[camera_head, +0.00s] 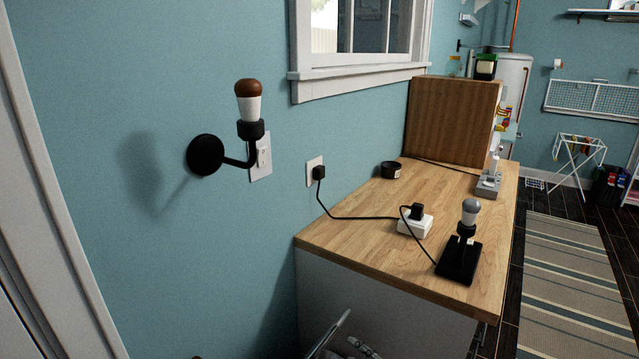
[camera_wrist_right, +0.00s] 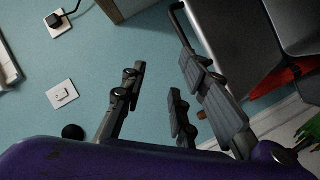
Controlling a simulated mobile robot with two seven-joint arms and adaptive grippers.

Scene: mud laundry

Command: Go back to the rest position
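My right gripper (camera_wrist_right: 162,78) is open in the right wrist view, its grey fingers spread with nothing between them. Behind it is the blue wall. In the head view, a few grey gripper parts (camera_head: 342,342) poke in at the bottom edge, low in front of the counter; most of that gripper is cut off, and this view alone does not show which arm it is. My left gripper is not clearly seen in either view.
A wooden counter (camera_head: 345,232) has a black lamp base (camera_head: 458,262) with a bulb, a white adapter (camera_head: 414,224) and cables. A black wall lamp (camera_head: 206,155) with a brown-topped bulb (camera_head: 249,100) juts out at left. Striped rug (camera_head: 570,275) lies at right.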

